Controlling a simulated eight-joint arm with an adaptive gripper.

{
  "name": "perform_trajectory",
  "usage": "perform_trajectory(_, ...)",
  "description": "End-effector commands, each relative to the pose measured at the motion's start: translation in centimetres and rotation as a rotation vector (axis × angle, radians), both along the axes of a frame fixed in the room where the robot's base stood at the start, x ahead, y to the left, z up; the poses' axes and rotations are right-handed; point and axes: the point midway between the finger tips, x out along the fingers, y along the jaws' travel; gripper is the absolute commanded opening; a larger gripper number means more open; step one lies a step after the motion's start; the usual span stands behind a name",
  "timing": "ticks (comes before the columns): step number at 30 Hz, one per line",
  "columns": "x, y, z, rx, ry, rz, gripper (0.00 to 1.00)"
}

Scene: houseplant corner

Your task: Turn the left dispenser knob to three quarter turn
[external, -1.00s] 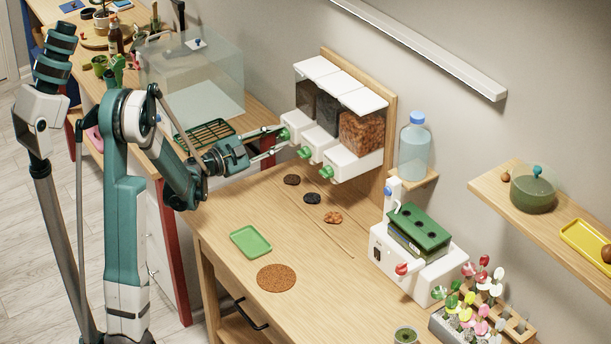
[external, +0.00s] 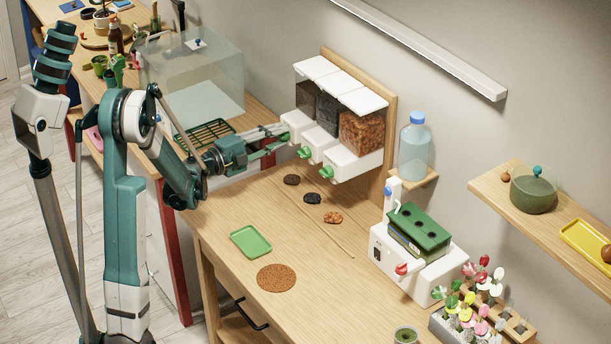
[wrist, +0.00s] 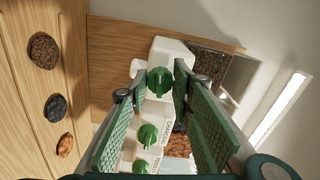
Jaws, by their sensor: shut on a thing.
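Three white dispensers with clear hoppers hang on a wooden board. The left dispenser (external: 299,125) has a green knob (wrist: 159,81), which shows between my fingertips in the wrist view. My gripper (external: 285,138) is shut on this knob, with one finger on each side. In the external view my fingers hide the left knob. In the wrist view its ridge looks roughly upright, but the exact turn is hard to read. The middle knob (external: 304,153) and the right knob (external: 327,173) are green and stand free of my fingers.
Three small piles lie below: brown (external: 292,180), black (external: 312,198) and orange-brown (external: 333,218). A green tray (external: 251,242) and a round cork mat (external: 277,278) lie on the wooden table. A glass box (external: 205,75) stands behind my gripper.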

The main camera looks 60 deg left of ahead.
Motion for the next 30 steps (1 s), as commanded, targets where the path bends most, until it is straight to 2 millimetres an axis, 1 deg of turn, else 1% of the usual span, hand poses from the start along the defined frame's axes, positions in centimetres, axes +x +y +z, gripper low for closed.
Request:
perform_trajectory(9,0.0,0.0,0.0,0.001,0.000,0.000,0.11)
perform_trajectory(10,0.0,0.0,0.0,0.001,0.000,0.000,0.26)
perform_trajectory(12,0.0,0.0,0.0,0.001,0.000,0.000,0.35)
perform_trajectory(13,0.0,0.0,0.0,0.001,0.000,0.000,0.38)
perform_trajectory(24,-0.1,0.0,0.0,0.000,0.000,0.000,0.38)
perform_trajectory(30,-1.1,0.1,0.0,0.000,0.000,0.001,0.38)
